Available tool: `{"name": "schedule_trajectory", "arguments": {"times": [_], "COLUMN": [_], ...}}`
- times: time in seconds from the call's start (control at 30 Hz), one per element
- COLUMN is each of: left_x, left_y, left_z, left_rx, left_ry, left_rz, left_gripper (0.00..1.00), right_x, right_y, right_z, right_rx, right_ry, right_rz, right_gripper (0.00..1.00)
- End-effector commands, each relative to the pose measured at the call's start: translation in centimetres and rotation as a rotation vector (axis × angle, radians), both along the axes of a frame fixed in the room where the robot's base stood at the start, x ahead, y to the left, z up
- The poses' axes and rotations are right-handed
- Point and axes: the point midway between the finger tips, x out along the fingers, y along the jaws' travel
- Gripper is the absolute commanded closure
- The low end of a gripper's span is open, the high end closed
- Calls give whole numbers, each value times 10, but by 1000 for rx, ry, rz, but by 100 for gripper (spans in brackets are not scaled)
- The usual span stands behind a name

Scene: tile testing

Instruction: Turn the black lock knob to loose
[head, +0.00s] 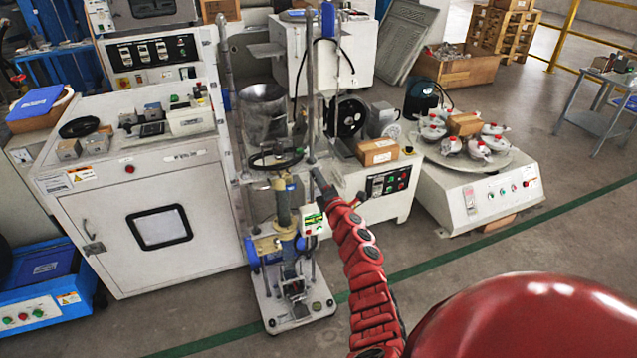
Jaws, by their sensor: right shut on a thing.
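A tile-testing stand (287,225) stands in the middle, with a tall metal post, a funnel-like hopper (263,112), a black handwheel (275,160) and a white base plate (318,297). My red right arm comes up from the bottom right. Its dark right gripper (319,180) is at the post, just right of the handwheel, shut on a small dark part that I take to be the black lock knob. The fingers mostly hide the knob, so its setting cannot be read. My left gripper is not in view.
A white cabinet (165,255) stands close on the left. Behind the stand is a white machine with a cardboard box (377,152) on it. A round table (483,155) with several red-and-white devices is on the right. The floor (500,245) at right is clear.

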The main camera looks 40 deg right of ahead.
Motion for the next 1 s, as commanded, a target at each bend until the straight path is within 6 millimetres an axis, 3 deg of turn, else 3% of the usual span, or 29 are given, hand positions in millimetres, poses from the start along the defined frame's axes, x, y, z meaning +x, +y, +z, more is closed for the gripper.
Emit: {"name": "schedule_trajectory", "arguments": {"times": [0.47, 0.5, 0.67, 1.0], "left_x": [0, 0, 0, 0], "left_y": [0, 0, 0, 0], "left_z": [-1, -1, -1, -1], "left_rx": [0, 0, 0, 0], "left_ry": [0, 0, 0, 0], "left_rz": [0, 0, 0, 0], "left_gripper": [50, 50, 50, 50], "right_x": [0, 0, 0, -2], "right_y": [0, 0, 0, 0], "right_z": [1, 1, 0, 0], "right_rx": [-16, -16, -15, -14], "right_ry": [4, 4, 3, 4], "right_rz": [-1, -1, -1, -1], "right_gripper": [100, 61, 33, 33]}}
